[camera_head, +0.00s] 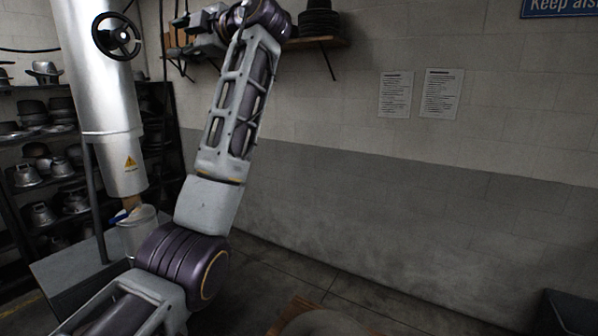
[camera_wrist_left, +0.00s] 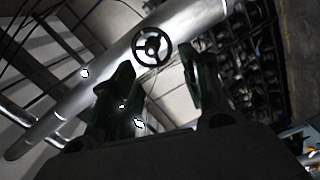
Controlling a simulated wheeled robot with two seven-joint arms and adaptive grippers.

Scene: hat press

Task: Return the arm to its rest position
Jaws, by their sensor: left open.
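My left arm rises from the bottom left of the head view and bends over at the top. My left gripper (camera_head: 182,42) is high up, beside the silver press cylinder and in front of the wall shelf. In the left wrist view its two fingers (camera_wrist_left: 157,75) stand apart with nothing between them. The press (camera_head: 105,90) with its black handwheel (camera_head: 117,36) stands at the left; the wheel (camera_wrist_left: 152,47) also shows beyond the fingers in the left wrist view. My right gripper is not in view.
Racks of hats and metal forms (camera_head: 45,165) stand behind the press. A wall shelf (camera_head: 325,43) holds dark stacked hats. A round-topped wooden piece (camera_head: 322,324) is at the bottom, and a dark bin (camera_head: 570,312) at the lower right. The floor between is clear.

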